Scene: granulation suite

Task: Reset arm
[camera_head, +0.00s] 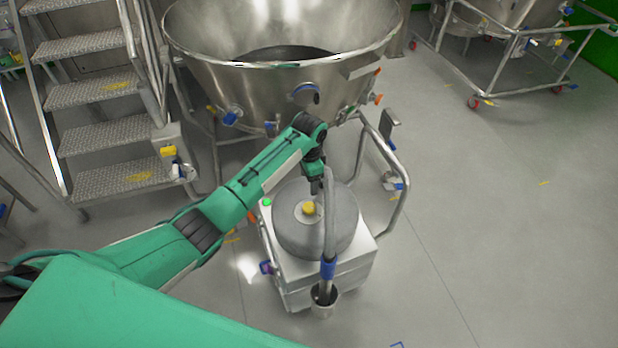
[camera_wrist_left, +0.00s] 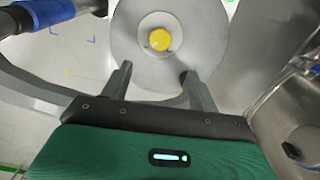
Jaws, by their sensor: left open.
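My left arm reaches in from the left in the head view. Its green and black gripper (camera_head: 315,184) points down over the back of a round grey drum (camera_head: 290,230) with a yellow centre knob (camera_head: 309,208). In the left wrist view the gripper (camera_wrist_left: 155,80) has its two dark fingers spread apart, with nothing between them. The yellow knob (camera_wrist_left: 159,39) lies beyond the fingertips there, on the drum's pale lid (camera_wrist_left: 130,25). I cannot tell the exact height of the fingers above the drum. My right gripper is not in view.
The drum sits on a white wheeled cart (camera_head: 345,270). A grey hose with a blue cuff (camera_head: 328,268) runs down its front. A large steel bowl (camera_head: 270,85) stands behind, steel steps (camera_head: 95,95) at left. A wheeled frame (camera_head: 500,60) is far right; open floor (camera_head: 500,220) lies right.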

